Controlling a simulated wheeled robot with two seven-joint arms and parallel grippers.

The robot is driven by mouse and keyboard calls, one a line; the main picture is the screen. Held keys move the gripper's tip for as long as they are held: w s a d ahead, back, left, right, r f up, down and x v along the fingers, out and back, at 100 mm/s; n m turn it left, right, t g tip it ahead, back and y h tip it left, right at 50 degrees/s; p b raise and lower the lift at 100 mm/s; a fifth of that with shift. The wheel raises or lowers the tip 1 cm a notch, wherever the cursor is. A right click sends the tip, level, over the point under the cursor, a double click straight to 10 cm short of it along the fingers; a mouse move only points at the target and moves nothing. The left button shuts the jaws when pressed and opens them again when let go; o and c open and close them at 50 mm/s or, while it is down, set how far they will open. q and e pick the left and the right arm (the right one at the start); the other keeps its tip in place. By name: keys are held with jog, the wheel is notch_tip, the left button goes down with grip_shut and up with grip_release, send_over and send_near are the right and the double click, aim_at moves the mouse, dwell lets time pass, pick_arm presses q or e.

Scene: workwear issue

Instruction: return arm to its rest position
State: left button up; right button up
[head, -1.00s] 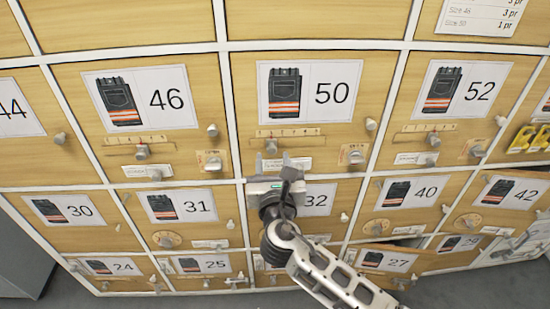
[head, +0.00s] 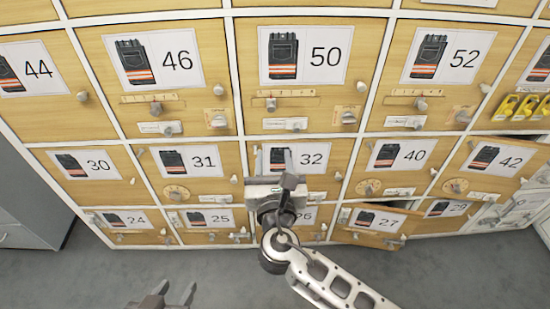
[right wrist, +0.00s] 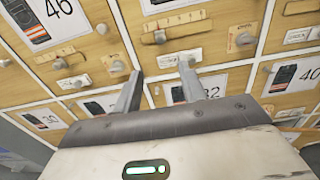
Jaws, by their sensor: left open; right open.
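My right gripper (head: 274,163) is open and empty, its fingers pointing up in front of the locker door marked 32 (head: 335,160). It also shows in the right wrist view (right wrist: 160,76), with nothing between its fingers. It covers part of door 32 and the door below it; whether it touches the front cannot be told.
The wooden locker front (head: 190,45) has knobs, latches and dials sticking out. The door marked 27 (head: 372,238) stands ajar at the lower right. Yellow items (head: 523,107) sit at the right. A grey cabinet (head: 30,200) stands at left. The floor (head: 90,280) in front is clear.

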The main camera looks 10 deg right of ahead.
jog(key=s+d+f+m+g+h, duration=0.1)
jog(key=s+d+f+m+g, duration=0.35)
jog(key=m, duration=0.45)
jog(key=s+d+f+m+g+h, duration=0.1)
jog(key=s+d+f+m+g, duration=0.25)
jog(key=s+d+m, duration=0.45)
jog(key=s+m+g+y, duration=0.55)
jog(key=s+m, duration=0.65)
jog(key=m, duration=0.3)
jog(key=w+a+f+t+y, duration=0.2)
jog(key=w+a+f+t, duration=0.2)
jog(key=w+a+t, duration=0.2)
jog(key=shift+w+a+f, duration=0.15)
jog(key=shift+a+f, duration=0.05)
jog(key=shift+a, duration=0.5)
jog(key=shift+y, duration=0.25)
